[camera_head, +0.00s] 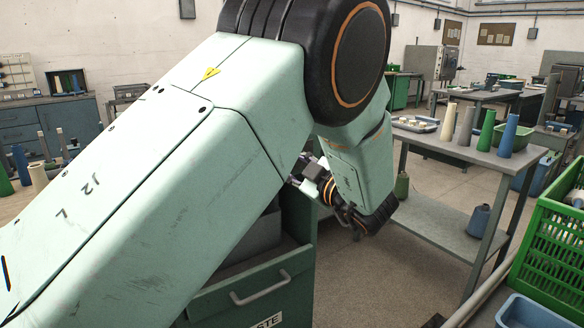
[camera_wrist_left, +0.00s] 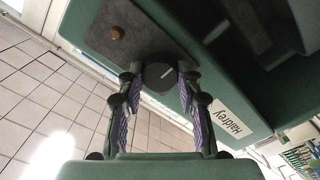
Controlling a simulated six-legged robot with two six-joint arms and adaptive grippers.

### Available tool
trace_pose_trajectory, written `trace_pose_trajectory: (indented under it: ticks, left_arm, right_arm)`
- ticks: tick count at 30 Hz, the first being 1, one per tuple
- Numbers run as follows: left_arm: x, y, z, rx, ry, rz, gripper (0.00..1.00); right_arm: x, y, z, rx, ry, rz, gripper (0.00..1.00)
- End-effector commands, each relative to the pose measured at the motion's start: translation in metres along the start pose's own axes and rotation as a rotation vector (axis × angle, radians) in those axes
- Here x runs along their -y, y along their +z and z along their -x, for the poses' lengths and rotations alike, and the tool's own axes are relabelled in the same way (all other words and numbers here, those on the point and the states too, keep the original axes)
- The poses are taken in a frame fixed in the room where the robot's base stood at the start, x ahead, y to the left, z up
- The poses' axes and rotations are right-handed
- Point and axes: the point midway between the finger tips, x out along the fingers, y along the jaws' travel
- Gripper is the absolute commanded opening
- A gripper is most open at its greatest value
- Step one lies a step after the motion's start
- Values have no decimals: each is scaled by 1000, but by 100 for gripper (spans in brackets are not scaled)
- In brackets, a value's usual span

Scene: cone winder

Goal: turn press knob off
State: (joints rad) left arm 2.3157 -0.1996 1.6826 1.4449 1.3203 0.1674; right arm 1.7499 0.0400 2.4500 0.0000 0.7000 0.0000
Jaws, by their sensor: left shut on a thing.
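The press knob (camera_wrist_left: 157,75) is a dark round knob with a short white line on its face, slanting toward the upper right in the left wrist view. It sits at the edge of a grey plate (camera_wrist_left: 135,52) on a green machine body. My left gripper (camera_wrist_left: 160,84) has its two purple-padded fingers closed on either side of the knob. In the head view my left arm crosses from the left, and its bulk hides the knob and most of the gripper. My right gripper is in neither view.
An orange-brown button (camera_wrist_left: 116,32) is on the same plate. In the head view, a green drawer (camera_head: 262,298) lies below my arm, a table (camera_head: 450,148) with cones stands right, and a green crate (camera_head: 550,258) is at the right edge.

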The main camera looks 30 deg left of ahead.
Motion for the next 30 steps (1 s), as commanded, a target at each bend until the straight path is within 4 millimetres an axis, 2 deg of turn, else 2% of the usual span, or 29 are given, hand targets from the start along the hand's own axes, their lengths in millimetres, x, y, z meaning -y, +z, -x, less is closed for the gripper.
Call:
trace_pose_trajectory:
  ticks: [19,20,27,30]
  left_arm:
    - [0,-1,0,-3,-1,45,4]
    - [0,-1,0,-3,-1,45,38]
    - [0,0,0,-1,-1,43,58]
    - [0,0,0,-1,-1,43,58]
  right_arm:
    - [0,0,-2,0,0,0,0]
    - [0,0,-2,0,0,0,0]
    - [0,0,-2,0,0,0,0]
    - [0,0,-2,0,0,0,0]
